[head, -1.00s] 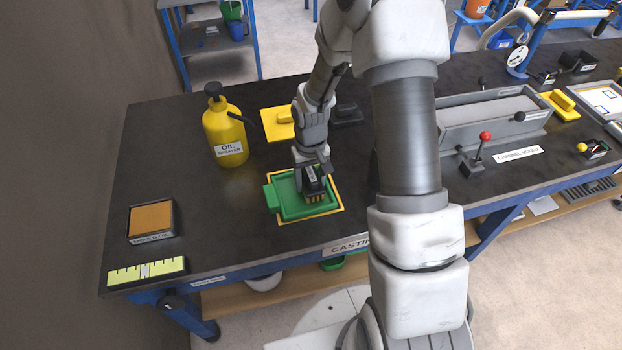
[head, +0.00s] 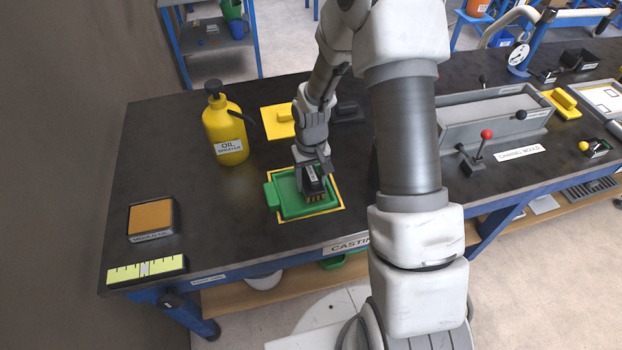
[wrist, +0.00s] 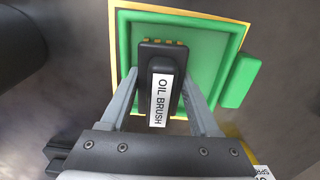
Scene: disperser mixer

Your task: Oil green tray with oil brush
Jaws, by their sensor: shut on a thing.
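The green tray (head: 284,207) lies on the dark bench inside a yellow outlined square. Its handle tab points left in the head view and right in the wrist view, where the tray (wrist: 205,40) fills the upper middle. The oil brush (head: 313,182) is black with tan bristles and a white "OIL BRUSH" label (wrist: 159,100). My gripper (head: 312,172) is shut on the oil brush, one finger on each side. The bristles are over the right part of the tray in the head view. Whether they touch the tray floor I cannot tell.
The yellow oil sprayer (head: 226,130) stands behind and left of the tray. An orange-topped mould oil box (head: 151,219) and a yellow scale strip (head: 146,270) lie at the left. A yellow tray (head: 279,121) lies behind my gripper. The channel mould (head: 495,115) is at the right.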

